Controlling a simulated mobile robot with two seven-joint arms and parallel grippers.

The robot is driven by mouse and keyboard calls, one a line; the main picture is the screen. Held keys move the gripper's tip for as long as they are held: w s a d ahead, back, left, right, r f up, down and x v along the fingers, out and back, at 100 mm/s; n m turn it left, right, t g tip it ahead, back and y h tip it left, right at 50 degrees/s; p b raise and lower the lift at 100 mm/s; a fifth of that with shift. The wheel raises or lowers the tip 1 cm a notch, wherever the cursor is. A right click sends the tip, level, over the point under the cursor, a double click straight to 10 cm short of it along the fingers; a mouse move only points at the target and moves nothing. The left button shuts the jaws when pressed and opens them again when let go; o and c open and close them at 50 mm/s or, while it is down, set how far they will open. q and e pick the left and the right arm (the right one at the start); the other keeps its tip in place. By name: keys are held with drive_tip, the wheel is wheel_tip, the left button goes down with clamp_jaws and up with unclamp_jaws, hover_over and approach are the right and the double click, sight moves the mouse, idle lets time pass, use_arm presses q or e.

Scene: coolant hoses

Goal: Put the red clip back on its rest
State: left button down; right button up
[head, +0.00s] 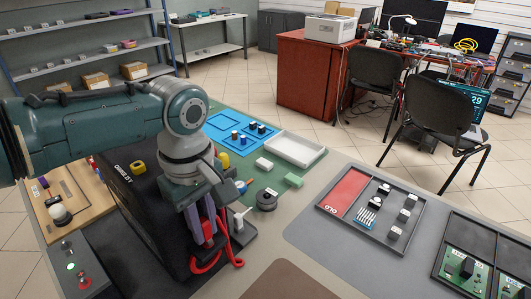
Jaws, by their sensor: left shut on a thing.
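My left gripper (207,238) points down at the near right edge of the black case (135,215). Its fingers are shut on the red clip (209,229), whose red body shows between them. A red curved loop (206,268) hangs just below the fingertips against the case's side; I cannot tell if it belongs to the clip or is a hose. Right beside the gripper stands a small dark block with a white upright part (239,222). I cannot tell which thing is the clip's rest. My right gripper is not in view.
A black round part (266,200), a white tray (295,149) and a blue mat (222,131) lie beyond the gripper. A wooden board (72,200) is at left. A parts tray with a red section (344,193) is at right.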

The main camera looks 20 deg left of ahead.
use_arm(q)
drive_tip(key=shift+f, duration=0.1)
idle(0.5)
drive_tip(key=shift+c, duration=2.1)
unclamp_jaws()
wheel_tip(320, 180, up, 9)
drive_tip(key=p, duration=1)
